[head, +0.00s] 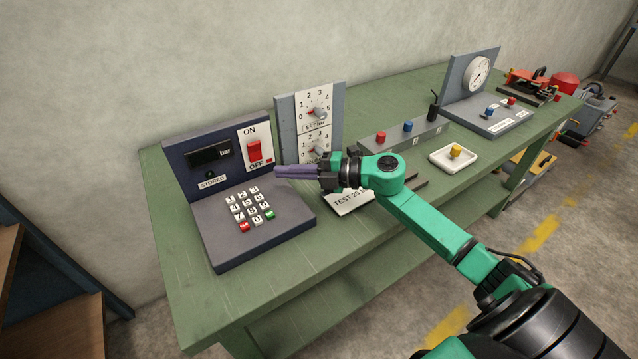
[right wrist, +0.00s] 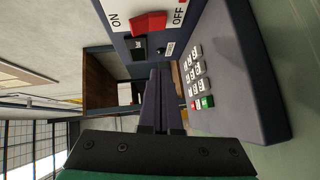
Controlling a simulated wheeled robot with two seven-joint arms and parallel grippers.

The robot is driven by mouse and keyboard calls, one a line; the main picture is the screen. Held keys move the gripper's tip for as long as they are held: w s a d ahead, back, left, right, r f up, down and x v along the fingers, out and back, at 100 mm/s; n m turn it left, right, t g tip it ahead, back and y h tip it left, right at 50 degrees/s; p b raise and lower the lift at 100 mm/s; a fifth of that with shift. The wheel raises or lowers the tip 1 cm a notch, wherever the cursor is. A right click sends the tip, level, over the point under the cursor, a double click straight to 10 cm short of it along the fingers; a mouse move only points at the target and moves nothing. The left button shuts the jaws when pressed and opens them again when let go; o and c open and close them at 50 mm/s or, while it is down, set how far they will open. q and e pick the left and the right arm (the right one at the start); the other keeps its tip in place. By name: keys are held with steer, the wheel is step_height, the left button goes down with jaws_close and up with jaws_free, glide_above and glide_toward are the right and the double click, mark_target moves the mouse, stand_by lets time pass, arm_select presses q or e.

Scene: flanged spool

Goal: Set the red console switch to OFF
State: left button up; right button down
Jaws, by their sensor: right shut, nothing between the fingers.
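The red console switch (head: 254,150) is a rocker on a white plate, with ON printed above it and OFF below, on the dark blue upright panel of the console (head: 217,150). It also shows in the right wrist view (right wrist: 149,23), with ON to its left and OFF to its right. I cannot tell for sure which side is pressed in. My right gripper (head: 278,172) is shut and empty. Its fingers point left, in front of the panel, a little below and right of the switch, and look apart from it. My left gripper is not in view.
The console has a keypad (head: 250,205) on its sloped base and a dark display (head: 208,154). A grey dial panel (head: 313,120) stands right of the switch, partly behind my gripper. A TEST card (head: 350,201) lies below it. The green bench (head: 190,290) is clear at its front left.

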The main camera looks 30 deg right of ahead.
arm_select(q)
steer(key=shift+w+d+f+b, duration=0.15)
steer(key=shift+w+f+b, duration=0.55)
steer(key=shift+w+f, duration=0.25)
arm_select(e)
steer(key=s+d+f, duration=0.1)
steer(key=s+d, duration=0.2)
steer(key=d, duration=0.2)
steer(key=shift+d, duration=0.25)
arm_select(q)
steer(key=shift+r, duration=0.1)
